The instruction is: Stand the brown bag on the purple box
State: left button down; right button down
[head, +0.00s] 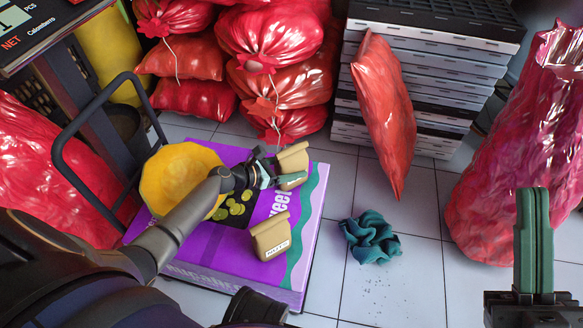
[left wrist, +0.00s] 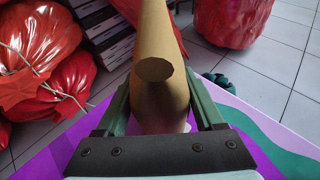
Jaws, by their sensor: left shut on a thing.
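The purple box (head: 190,258) lies on the tiled floor, with a green and lilac wavy edge at its right. My left gripper (head: 279,180) is shut on a tan-brown bag (head: 293,160) at the box's far right part. In the left wrist view the brown bag (left wrist: 158,50) sits between both green fingers. I cannot tell if its base touches the box. A second brown bag (head: 271,238) with a white label stands on the box, nearer me, apart from the gripper. My right gripper (head: 535,240) is shut and empty at the lower right, over the floor.
A yellow bowl (head: 172,175) and a dark patch with yellow-green discs (head: 236,209) are on the box, left of the bags. A teal cloth (head: 370,240) lies on the floor. Red sacks (head: 272,35) and stacked crates (head: 432,60) stand behind. A dark handle (head: 62,150) rises left.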

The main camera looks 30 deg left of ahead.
pick_arm(q)
jog(key=shift+w, duration=0.1)
jog(key=shift+c, duration=2.2)
grip_release()
jog(key=shift+f, duration=0.15)
jog(key=o, duration=0.4)
jog(key=shift+o, duration=0.2)
